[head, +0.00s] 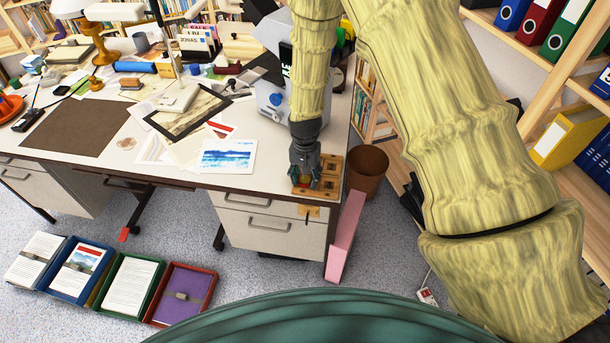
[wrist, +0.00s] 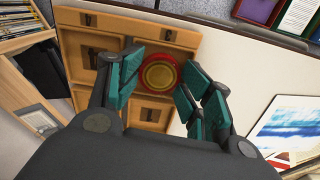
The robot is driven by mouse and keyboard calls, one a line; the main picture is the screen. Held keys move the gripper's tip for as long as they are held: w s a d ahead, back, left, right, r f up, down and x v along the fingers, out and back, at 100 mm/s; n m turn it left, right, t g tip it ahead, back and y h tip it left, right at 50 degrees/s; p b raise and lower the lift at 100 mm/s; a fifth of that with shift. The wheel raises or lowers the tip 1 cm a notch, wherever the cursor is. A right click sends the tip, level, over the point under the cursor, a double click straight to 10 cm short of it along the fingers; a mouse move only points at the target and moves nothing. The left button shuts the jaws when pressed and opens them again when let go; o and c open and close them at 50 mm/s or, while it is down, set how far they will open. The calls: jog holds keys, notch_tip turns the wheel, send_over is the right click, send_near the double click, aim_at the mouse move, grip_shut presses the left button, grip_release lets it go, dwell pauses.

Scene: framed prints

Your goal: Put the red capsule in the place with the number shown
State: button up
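The red capsule (wrist: 158,74) shows end-on in the wrist view as a red ring with a gold round middle. It lies between the green-padded fingers of my gripper (wrist: 160,82), its edges close to both pads. Whether the pads press on it is unclear. In the head view, the tray (head: 329,176) sits at the right front corner of the desk. My gripper (head: 303,178) points down over its left part and hides much of it.
A small wooden tag (head: 314,211) hangs at the desk front below the tray. A blue-and-white print (head: 229,156) lies left of the tray. A brown bin (head: 367,170) and a pink panel (head: 345,237) stand beside the desk. Several framed trays, one red-rimmed (head: 183,293), lie on the floor.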

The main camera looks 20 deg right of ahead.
aim_at(305, 178)
jog(key=shift+s+f, duration=0.1)
jog(key=shift+f, duration=0.35)
jog(key=shift+r, duration=0.2)
jog(key=shift+r, duration=0.6)
notch_tip(305, 178, up, 12)
jog(key=b, duration=0.2)
jog(key=shift+f, duration=0.1)
dwell(1.2)
